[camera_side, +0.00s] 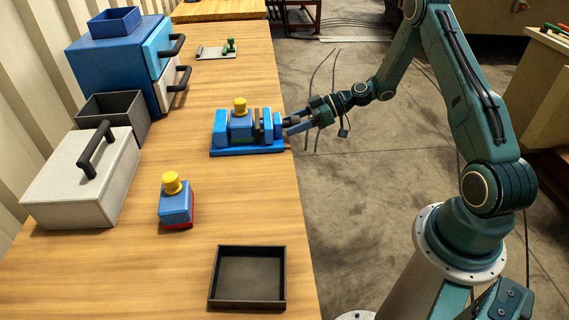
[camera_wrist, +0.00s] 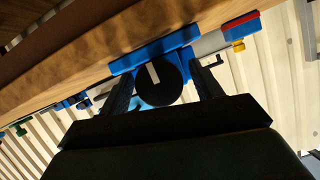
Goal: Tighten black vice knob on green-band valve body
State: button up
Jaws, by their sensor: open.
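The blue vice (camera_side: 220,150) stands at the table's right edge in the side view. A blue valve body (camera_side: 241,125) with a yellow cap sits between its jaws; a little green shows low on it. The black vice knob (camera_wrist: 158,85) faces the wrist camera and has a white stripe. My gripper (camera_side: 290,127) reaches in from the right at the knob's end of the vice. In the wrist view its open fingers (camera_wrist: 162,86) lie on either side of the knob, with gaps visible. Whether either finger touches the knob is unclear.
A second valve body (camera_side: 176,208), with a red band, stands nearer on the table (camera_side: 120,275). A black tray (camera_side: 248,306) lies at the front. A grey lidded box (camera_side: 75,185), dark bin (camera_side: 128,125) and blue drawer unit (camera_side: 110,70) line the left. A plate with green parts (camera_side: 212,53) lies behind.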

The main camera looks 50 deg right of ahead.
jog(key=c, duration=1)
jog(key=shift+m+g+y, duration=0.6)
jog(key=shift+m+y, duration=0.2)
jog(key=shift+m, duration=0.7)
jog(key=o, duration=1)
